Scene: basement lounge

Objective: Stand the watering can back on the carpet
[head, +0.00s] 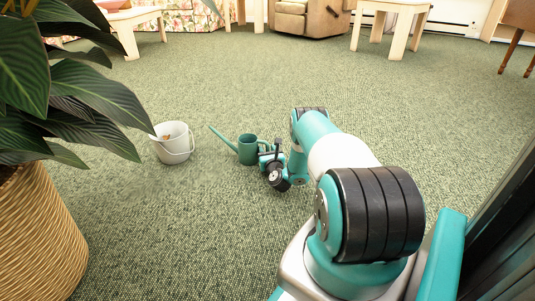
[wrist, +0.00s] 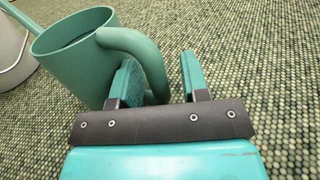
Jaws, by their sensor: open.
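The green watering can (head: 248,150) stands upright on the carpet (head: 215,215) in the head view, its long spout pointing up and left. In the wrist view the can (wrist: 78,62) fills the upper left, and its rounded handle curves toward me. My gripper (head: 265,156) is at the handle side of the can, low over the carpet. In the wrist view my gripper (wrist: 160,80) is open, with the handle between its two fingers. The left finger appears inside the handle loop and the right finger is outside, apart from it. Contact at the left finger is unclear.
A white bucket (head: 174,148) with something inside stands left of the can. A large plant in a wicker pot (head: 38,235) is at the near left. Carpet behind the can is clear up to the light wooden tables (head: 390,8) and brown armchair (head: 310,18).

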